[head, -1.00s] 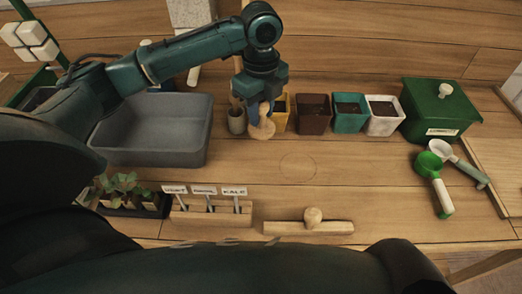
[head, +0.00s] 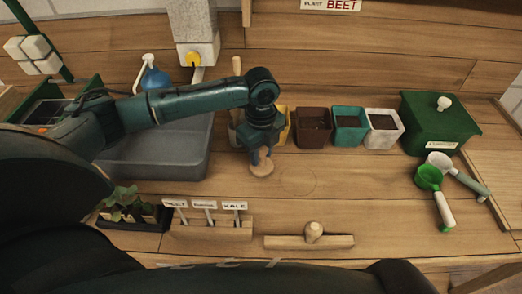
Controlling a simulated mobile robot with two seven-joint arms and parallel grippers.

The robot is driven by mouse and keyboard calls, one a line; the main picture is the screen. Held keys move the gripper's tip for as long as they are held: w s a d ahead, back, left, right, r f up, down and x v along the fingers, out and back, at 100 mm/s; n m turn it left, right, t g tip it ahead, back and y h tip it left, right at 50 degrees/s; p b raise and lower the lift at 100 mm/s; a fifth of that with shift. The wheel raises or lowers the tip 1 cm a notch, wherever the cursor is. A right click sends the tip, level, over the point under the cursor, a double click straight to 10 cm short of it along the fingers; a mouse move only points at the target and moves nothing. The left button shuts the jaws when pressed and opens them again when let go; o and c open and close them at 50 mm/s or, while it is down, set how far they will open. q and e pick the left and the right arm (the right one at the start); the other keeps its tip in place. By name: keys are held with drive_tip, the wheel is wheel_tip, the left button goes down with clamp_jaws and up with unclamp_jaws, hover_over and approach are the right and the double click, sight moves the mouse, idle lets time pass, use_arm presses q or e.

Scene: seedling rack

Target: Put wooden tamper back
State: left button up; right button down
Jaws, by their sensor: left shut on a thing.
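My left gripper (head: 261,154) is shut on the wooden tamper (head: 261,169), a pale piece with a round disc at its lower end. The fingers cover most of its upper part. The tamper is left of a thin circle outline (head: 298,181) on the table and in front of the pots. I cannot tell whether its disc touches the table. My right gripper is not in view.
Several pots stand behind to the right, including a brown pot (head: 312,128) and a white pot (head: 384,130). A grey tub (head: 150,160) is left, a green box (head: 440,125) right. A wooden block with a knob (head: 309,241) lies in front.

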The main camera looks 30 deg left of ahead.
use_arm(q)
drive_tip(key=o, duration=0.9)
drive_tip(key=shift+f, duration=0.1)
wheel_tip(320, 180, up, 12)
drive_tip(key=shift+r, duration=0.2)
drive_tip(key=shift+f, duration=0.1)
